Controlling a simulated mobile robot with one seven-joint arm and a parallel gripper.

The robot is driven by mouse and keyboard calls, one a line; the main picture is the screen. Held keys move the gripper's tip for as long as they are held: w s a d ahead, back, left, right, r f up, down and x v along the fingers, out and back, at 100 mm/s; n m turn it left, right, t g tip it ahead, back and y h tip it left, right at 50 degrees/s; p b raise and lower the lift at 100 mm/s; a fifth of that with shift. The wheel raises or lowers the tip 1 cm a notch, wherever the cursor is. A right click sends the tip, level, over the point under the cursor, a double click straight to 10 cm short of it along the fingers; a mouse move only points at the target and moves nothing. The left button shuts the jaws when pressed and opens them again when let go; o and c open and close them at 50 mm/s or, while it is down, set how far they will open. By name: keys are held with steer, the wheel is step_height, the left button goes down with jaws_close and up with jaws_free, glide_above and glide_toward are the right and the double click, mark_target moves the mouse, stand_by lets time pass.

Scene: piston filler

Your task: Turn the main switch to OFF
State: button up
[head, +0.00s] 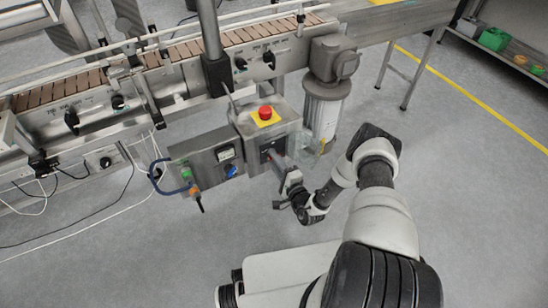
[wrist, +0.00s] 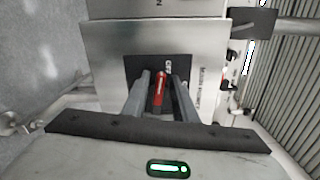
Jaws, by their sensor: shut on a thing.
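The main switch has a red handle (wrist: 161,88) on a black plate (wrist: 131,68), set in a grey metal box (wrist: 105,42). In the wrist view the handle stands nearly upright in the picture, between my two fingers. Sideways lettering shows on the plate near its tip, partly hidden, and a label (wrist: 203,85) is beside the plate. My gripper (wrist: 161,76) is shut on the handle. In the head view my gripper (head: 274,156) meets the side of the switch box (head: 283,129) and hides most of the switch.
A red emergency stop button (head: 265,113) on a yellow plate tops the box. A control panel (head: 207,162) with a gauge and buttons adjoins it at left. A motor with a ribbed cylinder (head: 324,108) stands close at right. The conveyor (head: 180,52) runs behind. Front floor is clear.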

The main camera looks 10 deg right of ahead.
steer(key=shift+s+f+n, duration=0.1)
steer(key=shift+f+n, duration=0.15)
steer(key=shift+n, duration=0.75)
steer(key=shift+d, duration=0.1)
steer(key=o, duration=1)
